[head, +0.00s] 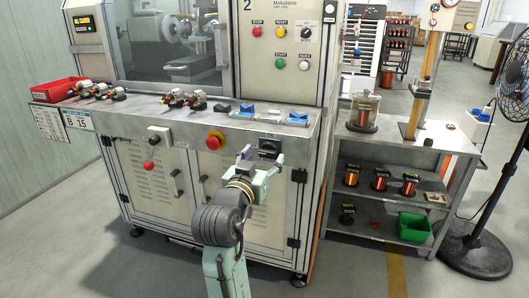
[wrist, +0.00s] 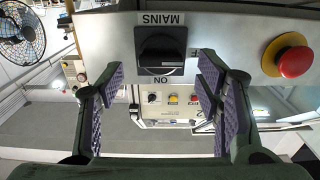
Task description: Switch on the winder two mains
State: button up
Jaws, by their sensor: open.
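The winder two (head: 297,80) is a grey cabinet marked with a 2 in the head view. Its black mains switch (head: 270,146) sits on the front edge panel, right of the red emergency stop. My gripper (head: 263,158) is open in front of the switch. In the wrist view my gripper (wrist: 161,80) has one purple-padded finger to each side of the knob, with gaps between; nothing is held.
The red emergency stop (head: 215,140) is close left of the switch. A red-knobbed control (head: 149,165) is farther left. Parts lie on the ledge above. A shelf table (head: 393,150) with spools and a fan (head: 504,110) stand to the right.

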jog(key=shift+x, duration=0.95)
jog(key=c, duration=1.2)
jog(key=shift+o, duration=0.2)
